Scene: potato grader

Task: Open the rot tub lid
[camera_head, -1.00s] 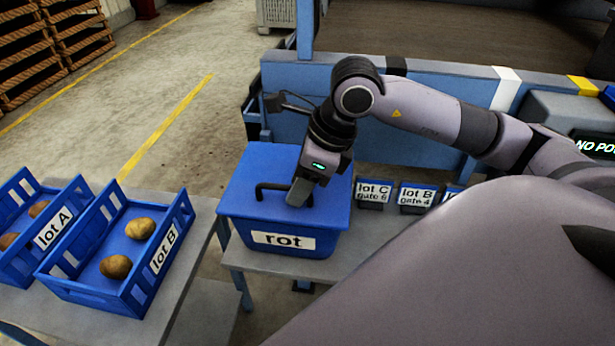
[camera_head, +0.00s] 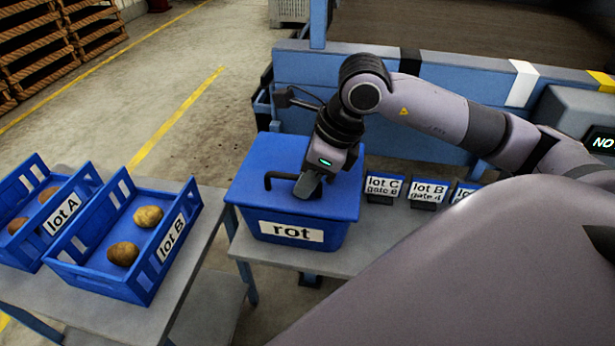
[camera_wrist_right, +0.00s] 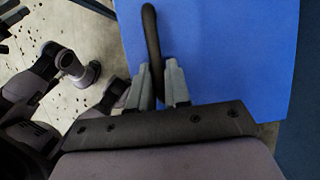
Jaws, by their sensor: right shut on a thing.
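The blue rot tub (camera_head: 345,233) stands on a grey table, with a white "rot" label on its front. Its blue lid (camera_head: 262,165) lies flat on top and looks closed. A dark bar handle (camera_head: 280,176) stands up from the lid. My right gripper (camera_head: 308,187) is over the lid, shut on the handle's right end. In the right wrist view, the two fingers (camera_wrist_right: 159,85) sit on either side of the dark handle (camera_wrist_right: 150,30), above the blue lid (camera_wrist_right: 225,50). My left gripper is not in view.
Blue crates labelled lot A (camera_head: 70,212) and lot B (camera_head: 120,285) hold potatoes on the left table. Small lot C (camera_head: 382,188) and lot B (camera_head: 428,193) signs stand right of the tub. A blue machine frame (camera_head: 440,75) runs behind.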

